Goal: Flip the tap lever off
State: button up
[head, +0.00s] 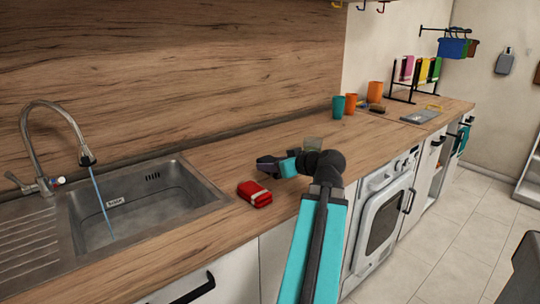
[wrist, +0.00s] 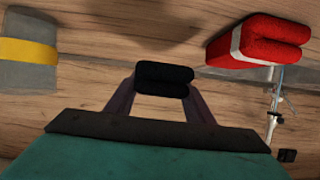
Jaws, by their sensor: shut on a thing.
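The chrome tap (head: 50,125) has a tall curved spout at the left of the head view. Water runs from it into the sink (head: 150,212). Its lever (head: 14,179) sticks out left from the base, near a red and blue mark. The tap also shows small at the right of the wrist view (wrist: 274,105); I cannot make out its lever there. My gripper (head: 264,164) is over the counter right of the sink, well apart from the tap. In the wrist view its black fingertips (wrist: 163,79) are together, with nothing visible between them.
A folded red cloth (head: 254,194) with a white band lies on the counter (head: 215,160) just in front of my gripper. A grey block (head: 312,143) with a yellow band in the wrist view (wrist: 28,50) is on its other side. Cups (head: 351,104) stand farther right.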

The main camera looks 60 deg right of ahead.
jog(key=shift+w+d+r+p, duration=0.15)
jog(key=shift+w+d+p, duration=0.3)
jog(key=shift+p, duration=2.7)
jog(key=p, duration=0.3)
jog(key=shift+w+d+f+p, duration=0.1)
jog(key=shift+d+f+p, duration=0.15)
jog(key=shift+p, duration=0.1)
jog(key=w+d, duration=0.2)
jog(key=d, duration=0.1)
jog(key=w+d+p, duration=0.1)
jog(key=w+d, duration=0.1)
jog(key=d, duration=0.1)
jog(key=w+d+f, duration=0.1)
jog(key=w+d, duration=0.1)
jog(key=d, duration=0.1)
jog(key=shift+p, duration=0.35)
jog(key=shift+f, duration=0.15)
jog(key=shift+a+f+p, duration=0.1)
jog(key=shift+f+p, duration=0.4)
jog(key=shift+f, duration=1.15)
jog(key=shift+f, duration=0.2)
jog(key=o, duration=1.1)
jog(key=shift+c, duration=0.2)
jog(key=shift+r, duration=0.2)
